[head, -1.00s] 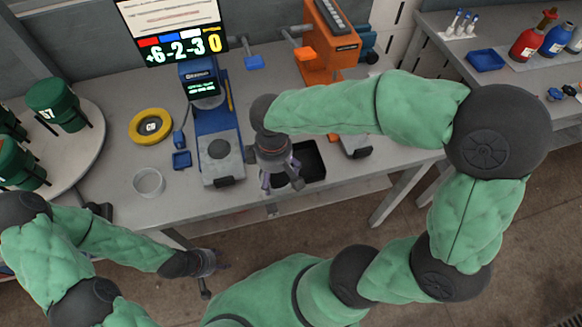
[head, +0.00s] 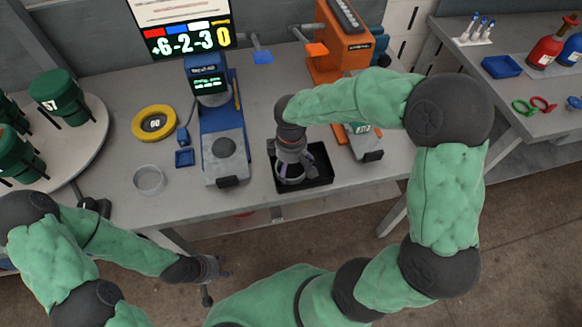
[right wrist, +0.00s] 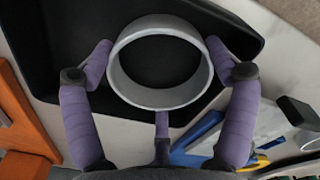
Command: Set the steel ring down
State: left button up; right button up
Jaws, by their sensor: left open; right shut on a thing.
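The steel ring (right wrist: 162,98) is a short, wide silver band. My right gripper (right wrist: 160,52) is shut on it, with a purple finger against each side of the ring. It is above the black tray (right wrist: 50,60), whose floor shows through the ring. I cannot tell whether the ring touches the tray floor. In the head view my right gripper (head: 291,178) points down inside the outline of the black tray (head: 320,180), and the ring is mostly hidden. My left gripper (head: 213,269) is open and empty, low in front of the table's edge.
A blue press (head: 222,140) stands left of the tray and an orange machine (head: 340,45) behind it to the right. A yellow ring (head: 154,123), a grey round dish (head: 149,180) and a round stand with green containers (head: 57,92) are further left.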

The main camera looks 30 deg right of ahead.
jog(key=shift+f, duration=0.3)
jog(key=o, duration=1.1)
jog(key=shift+c, duration=0.2)
notch_tip(320, 180, up, 12)
jog(key=p, duration=0.4)
jog(key=shift+r, duration=0.25)
